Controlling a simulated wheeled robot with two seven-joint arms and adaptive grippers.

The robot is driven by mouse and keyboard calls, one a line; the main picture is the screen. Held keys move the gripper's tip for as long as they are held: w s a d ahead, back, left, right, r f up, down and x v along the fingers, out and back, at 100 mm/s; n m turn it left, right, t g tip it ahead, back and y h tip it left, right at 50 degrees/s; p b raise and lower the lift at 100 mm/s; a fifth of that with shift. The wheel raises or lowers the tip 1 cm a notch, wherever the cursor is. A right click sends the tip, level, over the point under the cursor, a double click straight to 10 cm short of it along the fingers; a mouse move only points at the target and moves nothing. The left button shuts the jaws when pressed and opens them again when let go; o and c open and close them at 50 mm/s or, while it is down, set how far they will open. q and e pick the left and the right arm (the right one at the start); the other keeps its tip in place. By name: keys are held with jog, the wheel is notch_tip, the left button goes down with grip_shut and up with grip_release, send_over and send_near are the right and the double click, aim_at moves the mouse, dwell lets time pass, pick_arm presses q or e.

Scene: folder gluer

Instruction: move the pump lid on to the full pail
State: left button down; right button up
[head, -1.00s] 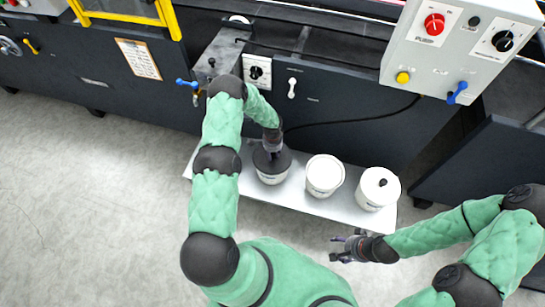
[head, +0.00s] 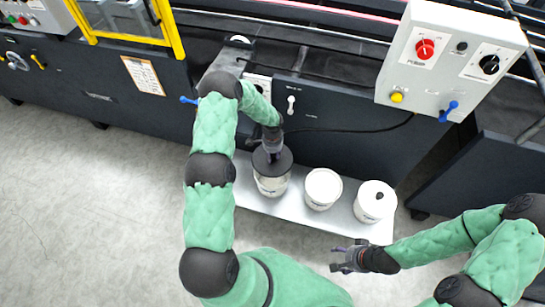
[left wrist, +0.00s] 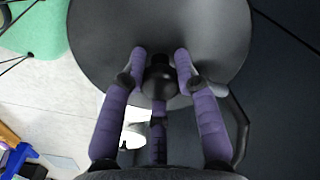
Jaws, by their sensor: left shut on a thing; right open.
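The pump lid is a dark round disc (head: 270,162) with a black knob, which shows in the left wrist view (left wrist: 160,82). My left gripper (head: 272,147) is shut on that knob, its purple fingers (left wrist: 161,68) around it. The lid is held above the left pail (head: 271,188), with a light gap visible beneath its front edge. The middle pail (head: 322,188) has a plain white top; I cannot tell whether this is a cover or its contents. The right pail (head: 374,202) has a white top with a small black spot. My right gripper (head: 337,257) is open and empty.
The pails stand in a row on a pale grey shelf (head: 345,228). The dark machine side (head: 330,150) rises behind them, with a hanging black cable. A grey control box (head: 440,65) overhangs at the upper right. The floor (head: 100,190) at left is clear.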

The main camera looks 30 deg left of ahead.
pick_arm(q)
jog(key=shift+r+p, duration=1)
jog(key=shift+r, duration=0.95)
pick_arm(e)
notch_tip(320, 180, up, 2)
jog(key=shift+r, duration=0.15)
